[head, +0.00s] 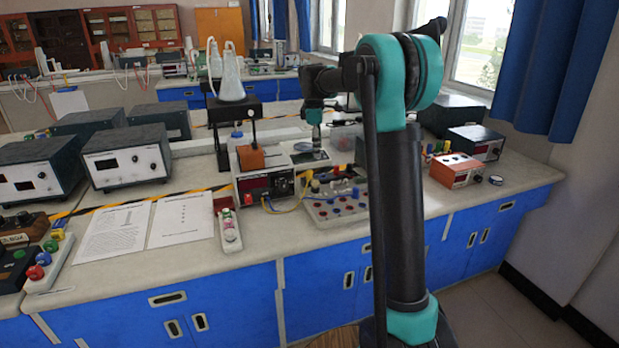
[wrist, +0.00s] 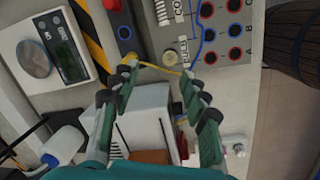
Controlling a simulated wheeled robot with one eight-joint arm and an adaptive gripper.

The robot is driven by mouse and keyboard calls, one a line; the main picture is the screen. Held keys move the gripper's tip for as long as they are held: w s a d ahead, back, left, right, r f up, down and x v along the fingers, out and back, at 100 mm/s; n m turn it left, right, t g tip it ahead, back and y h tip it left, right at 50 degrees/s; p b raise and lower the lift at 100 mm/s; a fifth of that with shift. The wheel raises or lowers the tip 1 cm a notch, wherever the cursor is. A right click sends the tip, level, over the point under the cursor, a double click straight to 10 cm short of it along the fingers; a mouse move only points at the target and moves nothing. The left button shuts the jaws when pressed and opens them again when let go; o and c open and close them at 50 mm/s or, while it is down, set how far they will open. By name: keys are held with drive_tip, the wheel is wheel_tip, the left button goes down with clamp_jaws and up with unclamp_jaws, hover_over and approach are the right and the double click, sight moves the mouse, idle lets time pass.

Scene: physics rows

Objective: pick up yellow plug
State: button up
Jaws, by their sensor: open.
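The yellow plug (wrist: 130,59) is small and shows in the wrist view at the end of a dark strip, close to my left fingertip. A thin yellow cable (wrist: 160,69) runs from it across the gap between my fingers. In the head view a yellow piece (head: 315,184), apparently the same plug, stands beside the socket panel. My gripper (wrist: 158,80) is open and empty, pointing down above the bench. It shows small in the head view (head: 315,148). I cannot tell whether the left finger touches the plug.
A socket panel (head: 338,208) with red and dark jacks lies at the bench's front. A meter box (head: 266,186) with a brown block on top stands left of it. A scale (wrist: 67,47) lies beside the strip.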

sight(309, 171)
drive_tip(key=w+a+r+n, duration=0.1)
drive_tip(key=w+a+n, duration=0.35)
drive_tip(key=w, duration=0.35)
drive_tip(key=shift+n+g+h, duration=0.35)
drive_tip(key=shift+g+h, duration=0.05)
drive_tip(key=f, duration=0.5)
drive_tip(key=d+f, duration=0.1)
drive_tip(key=f, duration=0.5)
drive_tip(key=d+f, duration=0.1)
drive_tip(key=f, duration=0.4)
drive_tip(key=shift+w+d+f, duration=0.2)
drive_tip(key=shift+w+f, duration=0.05)
drive_tip(key=shift+w, duration=0.15)
clamp_jaws()
drive_tip(key=shift+r, duration=0.1)
wheel_tip(309, 171, up, 20)
